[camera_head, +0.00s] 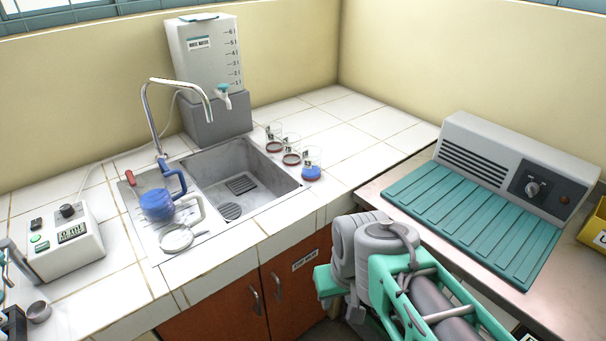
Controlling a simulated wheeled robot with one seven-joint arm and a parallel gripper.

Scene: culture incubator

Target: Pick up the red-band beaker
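Three small clear beakers stand in a slanting row on the white tiles to the right of the sink. The back beaker (274,146) and the middle beaker (291,158) both show dark red near the base. The front beaker (311,172) shows blue. From here I cannot tell which red is a band and which is contents. My grey and teal arm is at the lower right, in front of the counter and well apart from the beakers. I cannot make out its fingertips, and no held object shows.
The sink (247,203) with its tall tap (153,115) lies left of the beakers. A water tank (207,62) stands behind. A grey device (512,160) and ridged teal mat (470,225) are at right.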

